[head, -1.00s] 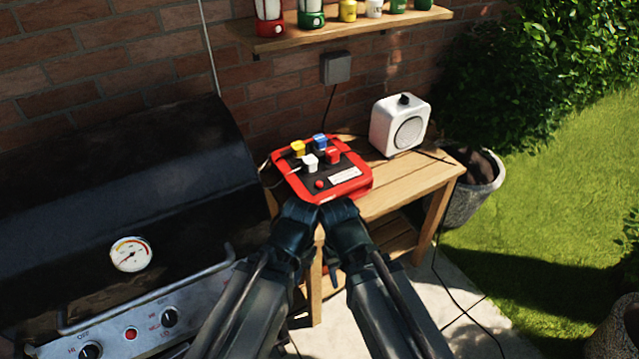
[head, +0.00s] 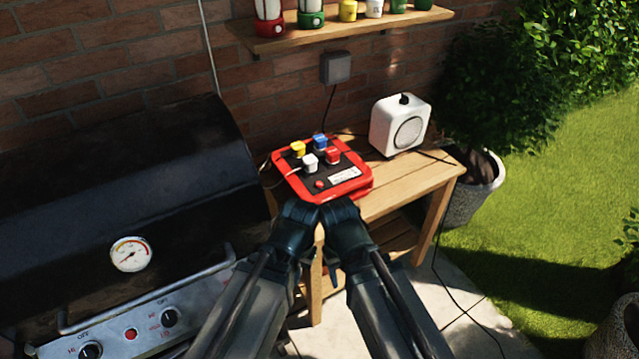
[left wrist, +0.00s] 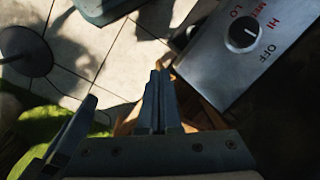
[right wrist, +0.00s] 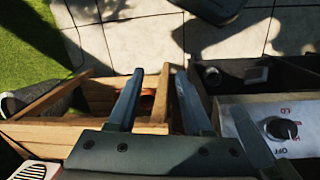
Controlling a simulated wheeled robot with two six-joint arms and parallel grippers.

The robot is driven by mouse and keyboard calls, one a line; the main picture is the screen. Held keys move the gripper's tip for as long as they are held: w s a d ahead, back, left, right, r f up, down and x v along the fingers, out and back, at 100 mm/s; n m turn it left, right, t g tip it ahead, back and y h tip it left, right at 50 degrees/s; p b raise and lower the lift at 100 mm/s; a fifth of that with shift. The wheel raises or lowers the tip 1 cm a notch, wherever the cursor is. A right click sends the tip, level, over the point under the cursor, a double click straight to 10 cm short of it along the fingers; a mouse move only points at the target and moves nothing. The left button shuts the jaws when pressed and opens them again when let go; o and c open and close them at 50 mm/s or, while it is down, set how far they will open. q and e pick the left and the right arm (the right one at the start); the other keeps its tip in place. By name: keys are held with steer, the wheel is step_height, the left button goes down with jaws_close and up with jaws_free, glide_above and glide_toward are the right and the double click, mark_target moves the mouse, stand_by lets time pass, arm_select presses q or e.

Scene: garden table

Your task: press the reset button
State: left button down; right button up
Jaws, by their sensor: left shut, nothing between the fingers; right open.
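A red power box (head: 283,182) with a black top lies on the wooden side table, with yellow, blue, white and red plugs in it. In the left wrist view my left fingers (left wrist: 160,98) are together and empty. In the right wrist view my right fingers (right wrist: 160,100) are apart and empty.
A black grill (head: 130,190) stands left, with knobs and a red button (head: 131,334) on its panel. A white speaker (head: 400,125) stands on the wooden table (head: 410,180), right of the box. A shelf (head: 350,32) with lanterns hangs above. A planter (head: 470,195) stands right.

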jaws_close()
stand_by(1.6)
